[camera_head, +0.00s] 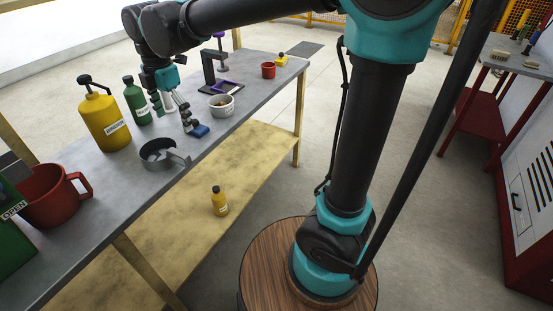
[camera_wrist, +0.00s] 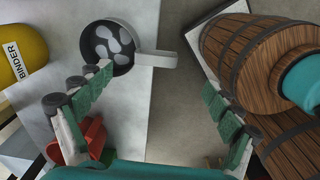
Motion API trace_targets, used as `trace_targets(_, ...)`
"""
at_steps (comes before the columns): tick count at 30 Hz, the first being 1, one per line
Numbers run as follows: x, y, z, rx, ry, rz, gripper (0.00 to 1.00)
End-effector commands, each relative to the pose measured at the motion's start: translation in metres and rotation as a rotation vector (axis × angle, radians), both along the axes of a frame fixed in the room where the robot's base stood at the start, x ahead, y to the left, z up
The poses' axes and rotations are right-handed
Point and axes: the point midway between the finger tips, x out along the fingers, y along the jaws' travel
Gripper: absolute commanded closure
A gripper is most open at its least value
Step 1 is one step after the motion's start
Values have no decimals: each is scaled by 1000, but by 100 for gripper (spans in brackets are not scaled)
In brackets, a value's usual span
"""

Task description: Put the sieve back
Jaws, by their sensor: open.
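The grey sieve (camera_head: 148,155), a shallow round pan with a flat handle, lies on the workbench near its front edge in the head view. In the wrist view the sieve (camera_wrist: 92,47) is at upper left, with pale oval shapes on its dark inside. Its handle (camera_wrist: 155,60) points right, over the bench edge. My gripper (camera_head: 175,117) is open and empty above the bench, behind the sieve. In the wrist view my gripper (camera_wrist: 156,82) has its fingers wide apart, with the handle appearing beyond the gap between them, untouched.
A yellow binder bottle (camera_head: 103,122) and a green bottle (camera_head: 138,103) stand behind. A white bowl (camera_head: 221,107) and a small blue object (camera_head: 201,131) are right of the sieve. A red mug (camera_head: 52,197) stands at left. A yellow bottle (camera_head: 219,203) stands on the lower shelf.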

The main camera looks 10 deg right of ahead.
Motion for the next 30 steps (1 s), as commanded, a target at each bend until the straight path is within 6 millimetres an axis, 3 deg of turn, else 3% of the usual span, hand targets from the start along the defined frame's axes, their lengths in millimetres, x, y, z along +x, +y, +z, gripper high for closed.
trace_targets(8, 21, -134, -68, 99, -69, -771, 8)
trace_targets(12, 9, -205, -107, 175, -101, -1225, 8)
trace_targets(18, -29, -288, -158, 305, -138, -1831, 8)
trace_targets(24, -63, -329, -188, 409, -156, -2208, 8)
trace_targets(30, -73, -337, -196, 442, -158, -2308, 8)
